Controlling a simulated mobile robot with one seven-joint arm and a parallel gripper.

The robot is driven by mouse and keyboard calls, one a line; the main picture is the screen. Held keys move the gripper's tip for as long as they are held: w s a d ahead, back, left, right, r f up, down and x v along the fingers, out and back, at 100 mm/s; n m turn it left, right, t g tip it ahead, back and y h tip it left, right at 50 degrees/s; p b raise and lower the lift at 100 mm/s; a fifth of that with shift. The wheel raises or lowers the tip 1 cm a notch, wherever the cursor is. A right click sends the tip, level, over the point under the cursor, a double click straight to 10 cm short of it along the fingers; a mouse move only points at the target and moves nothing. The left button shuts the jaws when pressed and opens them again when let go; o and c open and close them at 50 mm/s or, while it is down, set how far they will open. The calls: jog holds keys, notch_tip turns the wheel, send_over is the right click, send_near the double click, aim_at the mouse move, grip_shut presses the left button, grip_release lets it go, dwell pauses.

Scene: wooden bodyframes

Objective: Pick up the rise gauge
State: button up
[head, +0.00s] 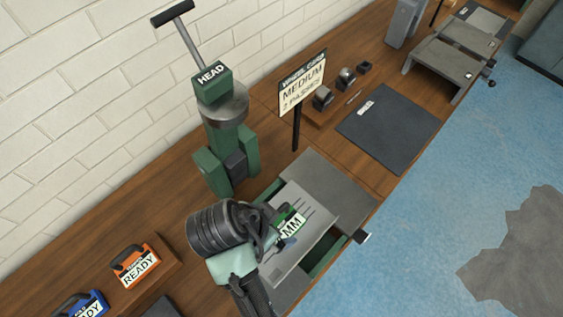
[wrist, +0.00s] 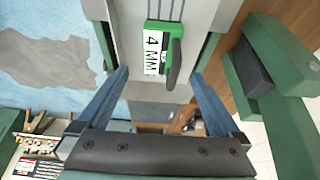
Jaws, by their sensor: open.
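The green gauge with a white "4 MM" label and a dark handle shows in the wrist view (wrist: 153,52). I take it to be the rise gauge. It lies on a grey slotted plate (wrist: 205,14). In the head view the gauge (head: 291,222) is partly hidden by my gripper, and its label reads "MM". My gripper (wrist: 159,74) is open, with its two blue fingers apart on either side of the gauge's near end in the picture. Nothing is held. In the head view my gripper (head: 272,232) is over the plate (head: 318,217), close to the gauge.
A green machine labelled "HEAD" (head: 211,83) stands behind the plate. A sign reading "MEDIUM 2 PASSES" (head: 302,91) stands near it. A dark mat (head: 390,130) lies to the right.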

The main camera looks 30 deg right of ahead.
aim_at(285, 225)
jog(key=x, duration=0.3)
jog(key=shift+w, duration=0.2)
jog(key=shift+p+x, duration=0.65)
jog(key=shift+x, duration=2)
jog(key=shift+s, duration=0.2)
jog(key=shift+c, duration=0.3)
grip_shut()
